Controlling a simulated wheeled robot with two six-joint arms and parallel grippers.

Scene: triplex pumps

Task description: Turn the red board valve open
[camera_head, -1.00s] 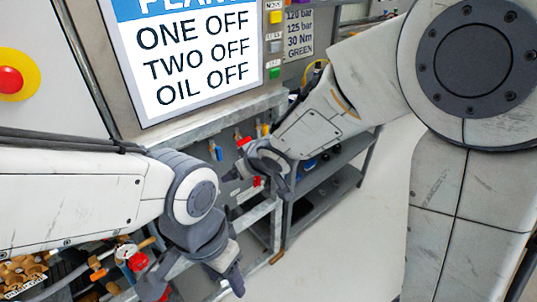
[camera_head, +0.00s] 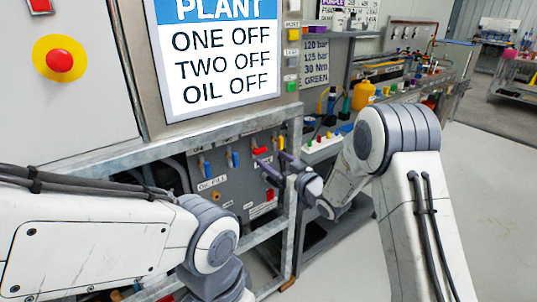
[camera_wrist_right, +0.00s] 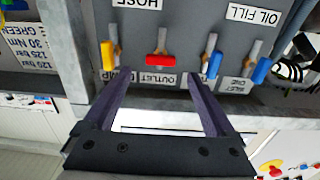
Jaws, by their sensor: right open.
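The red board valve (camera_head: 260,150) is on the grey valve board, between a blue and a yellow valve. In the right wrist view the red handle (camera_wrist_right: 160,61) lies crosswise above an OUTLET label. My right gripper (camera_head: 270,165) is open and empty, pointing at the board. In the wrist view its fingers (camera_wrist_right: 160,80) stand to either side of the red handle, with the tips just short of it; I see no contact. My left arm shows at the lower left of the head view; its gripper is out of the picture.
Blue valves (camera_head: 234,159) and a yellow valve (camera_head: 281,142) flank the red one closely; the yellow one (camera_wrist_right: 107,56) and a blue one (camera_wrist_right: 211,66) also show in the wrist view. A galvanised frame (camera_head: 296,215) edges the board. Bare floor (camera_head: 480,190) lies at the right.

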